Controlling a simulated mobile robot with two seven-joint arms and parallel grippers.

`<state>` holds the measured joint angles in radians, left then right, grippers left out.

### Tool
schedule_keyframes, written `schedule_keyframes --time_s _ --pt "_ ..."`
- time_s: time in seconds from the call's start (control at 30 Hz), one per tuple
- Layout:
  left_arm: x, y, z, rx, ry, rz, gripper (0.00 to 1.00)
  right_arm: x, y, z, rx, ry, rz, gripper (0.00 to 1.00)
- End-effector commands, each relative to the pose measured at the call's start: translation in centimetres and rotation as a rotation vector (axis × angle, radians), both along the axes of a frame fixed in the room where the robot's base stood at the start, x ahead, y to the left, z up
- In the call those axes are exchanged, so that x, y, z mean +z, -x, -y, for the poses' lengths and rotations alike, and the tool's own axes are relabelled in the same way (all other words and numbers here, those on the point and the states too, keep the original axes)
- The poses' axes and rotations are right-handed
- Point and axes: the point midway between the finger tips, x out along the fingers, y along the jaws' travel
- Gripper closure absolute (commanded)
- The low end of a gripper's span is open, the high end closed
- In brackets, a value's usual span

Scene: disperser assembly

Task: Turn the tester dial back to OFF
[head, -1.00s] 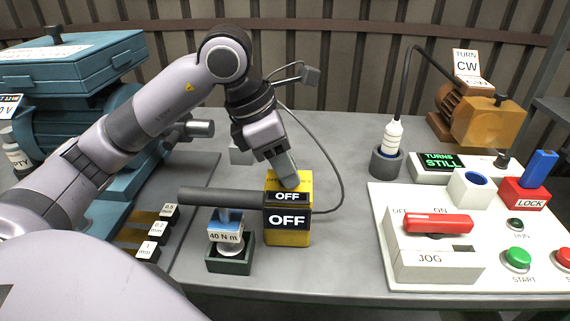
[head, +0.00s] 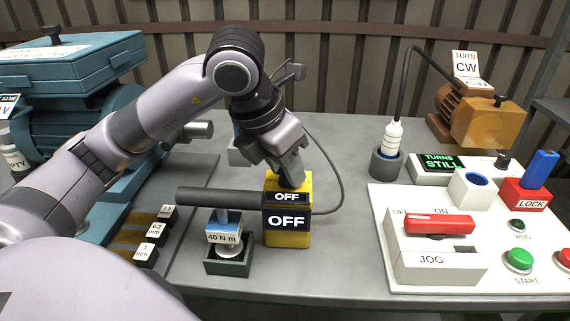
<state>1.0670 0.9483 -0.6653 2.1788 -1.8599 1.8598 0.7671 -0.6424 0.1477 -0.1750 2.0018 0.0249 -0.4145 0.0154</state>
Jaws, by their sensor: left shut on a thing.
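The tester (head: 288,239) is a yellow box with black panels that read OFF, standing upright on the grey bench. My left gripper (head: 292,182) is at the top of the tester, pointing down, with its fingers shut on the dial. The dial itself is hidden by the fingers. My right gripper is not in the head view.
A torque wrench with a dark handle (head: 215,196) and a 40 N m label stands in a green holder (head: 229,262), close left of the tester. A grey cable curves behind the tester. The white control panel (head: 378,225) is at right. Bare bench lies between.

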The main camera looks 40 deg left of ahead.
Motion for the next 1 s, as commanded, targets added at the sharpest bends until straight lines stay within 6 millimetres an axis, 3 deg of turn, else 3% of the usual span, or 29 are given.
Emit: schedule_keyframes --time_s 0.37,0.4,0.47,0.77,1.0 --pt "0.1 0.0 0.0 0.004 0.0 0.003 0.97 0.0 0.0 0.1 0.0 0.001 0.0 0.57" --pt "0.1 0.0 0.0 0.004 0.0 0.003 0.57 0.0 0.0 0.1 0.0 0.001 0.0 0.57" --pt "0.1 0.0 0.0 0.004 0.0 0.003 0.42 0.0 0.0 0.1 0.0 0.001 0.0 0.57" --pt "0.2 0.0 0.0 0.003 -0.001 0.002 0.42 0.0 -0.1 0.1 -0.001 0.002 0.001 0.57" --pt "3.4 1.2 -0.2 0.003 0.001 0.008 0.42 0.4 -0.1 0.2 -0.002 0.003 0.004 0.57"
